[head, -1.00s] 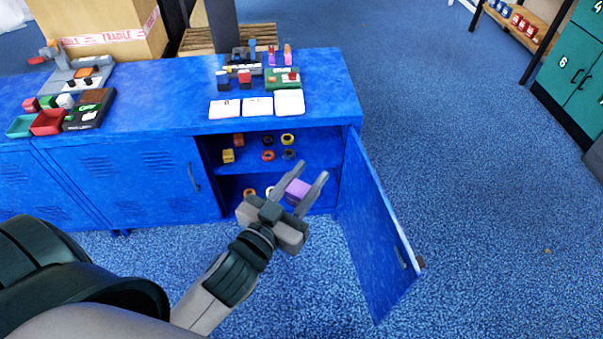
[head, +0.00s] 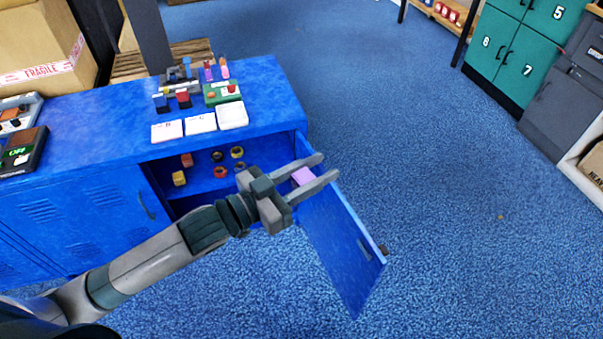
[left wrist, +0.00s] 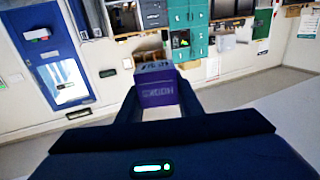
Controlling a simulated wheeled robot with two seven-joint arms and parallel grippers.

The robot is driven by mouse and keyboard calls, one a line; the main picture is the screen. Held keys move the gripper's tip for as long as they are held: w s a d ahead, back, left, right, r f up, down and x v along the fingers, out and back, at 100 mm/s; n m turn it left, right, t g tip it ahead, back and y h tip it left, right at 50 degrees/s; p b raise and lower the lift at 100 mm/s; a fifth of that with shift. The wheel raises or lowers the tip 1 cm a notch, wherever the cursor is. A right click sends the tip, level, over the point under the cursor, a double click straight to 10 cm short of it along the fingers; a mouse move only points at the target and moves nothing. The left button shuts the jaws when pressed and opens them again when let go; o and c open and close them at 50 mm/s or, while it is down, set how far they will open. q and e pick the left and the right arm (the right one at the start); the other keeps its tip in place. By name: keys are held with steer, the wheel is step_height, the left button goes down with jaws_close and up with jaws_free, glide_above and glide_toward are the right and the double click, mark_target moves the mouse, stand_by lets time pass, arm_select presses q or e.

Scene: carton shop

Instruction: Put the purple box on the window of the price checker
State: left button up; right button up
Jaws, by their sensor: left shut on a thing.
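The purple box (head: 303,176) is between the two fingers of my left gripper (head: 327,167), which is shut on it. The box is held up in front of the blue cabinet's opening, near its open door. In the left wrist view the purple box (left wrist: 157,90) sits between the fingers, with lettering on its faces. I cannot tell for sure which thing is the price checker. A dark device with a lit green display (head: 18,157) is on the cabinet top at the left edge, partly cut off. My right gripper is not in view.
The blue cabinet top (head: 100,130) carries white cards (head: 200,123), a green device (head: 222,92) and small blocks. Its door (head: 340,245) stands open at the right. Yellow and ring-shaped things lie on the inner shelf. A carton (head: 40,50) stands behind. Open floor lies right.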

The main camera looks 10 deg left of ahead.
arm_select(q)
steer(key=w+d+r+m+g+h, duration=0.1)
steer(key=w+d+m+g+h, duration=0.2)
steer(key=d+m+g+h, duration=0.1)
steer(key=shift+d+r+g, duration=0.2)
steer(key=shift+d+g, duration=0.4)
steer(key=shift+d, duration=0.3)
